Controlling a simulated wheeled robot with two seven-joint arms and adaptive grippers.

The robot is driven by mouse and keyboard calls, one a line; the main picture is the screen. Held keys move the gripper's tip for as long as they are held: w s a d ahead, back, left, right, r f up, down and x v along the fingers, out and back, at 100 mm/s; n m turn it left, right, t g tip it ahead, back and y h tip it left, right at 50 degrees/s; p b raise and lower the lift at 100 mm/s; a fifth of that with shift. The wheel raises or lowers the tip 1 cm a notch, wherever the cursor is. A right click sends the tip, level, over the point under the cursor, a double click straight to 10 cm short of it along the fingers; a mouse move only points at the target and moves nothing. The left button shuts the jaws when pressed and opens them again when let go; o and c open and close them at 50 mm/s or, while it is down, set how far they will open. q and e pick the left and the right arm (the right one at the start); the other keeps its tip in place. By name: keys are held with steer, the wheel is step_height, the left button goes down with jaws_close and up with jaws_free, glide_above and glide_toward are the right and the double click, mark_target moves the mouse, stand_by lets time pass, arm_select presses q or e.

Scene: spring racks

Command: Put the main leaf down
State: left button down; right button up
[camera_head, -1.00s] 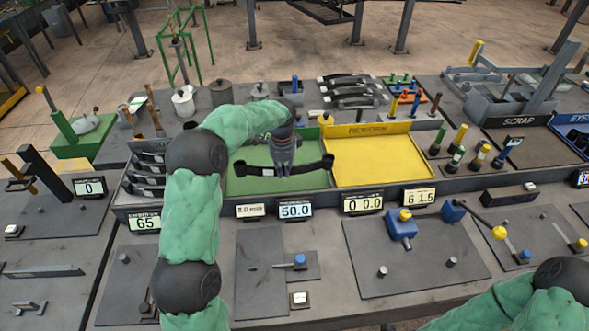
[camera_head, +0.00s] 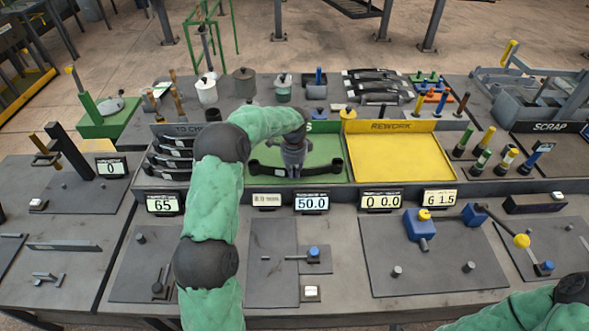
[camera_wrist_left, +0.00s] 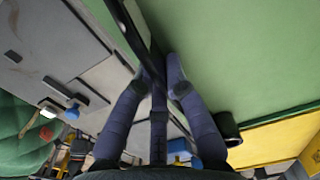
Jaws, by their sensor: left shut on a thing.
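The main leaf is a long, dark, slightly curved bar (camera_head: 321,172) with an eye at each end. It lies across the front part of the green tray (camera_head: 328,148). My left gripper (camera_head: 293,162) points down and is shut on the middle of the bar. In the left wrist view the fingers (camera_wrist_left: 160,78) close around the dark bar (camera_wrist_left: 128,28), and one round eye shows near the yellow tray. I cannot tell whether the bar touches the tray floor. My right gripper is not in view; only part of that arm shows at the lower right.
The yellow rework tray (camera_head: 392,157) adjoins the green tray on the right. A rack of dark leaves (camera_head: 170,158) stands to the left. Several small displays (camera_head: 311,203) line the front edge. More leaves (camera_head: 376,84) lie stacked behind the trays.

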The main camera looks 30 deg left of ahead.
arm_select(q)
steer(key=shift+w+a+r, duration=0.1)
steer(key=c, duration=1.3)
jaws_free()
step_height(320, 180, up, 12)
steer(key=p, duration=0.1)
steer(key=shift+s+p, duration=0.2)
steer(key=shift+p, duration=0.2)
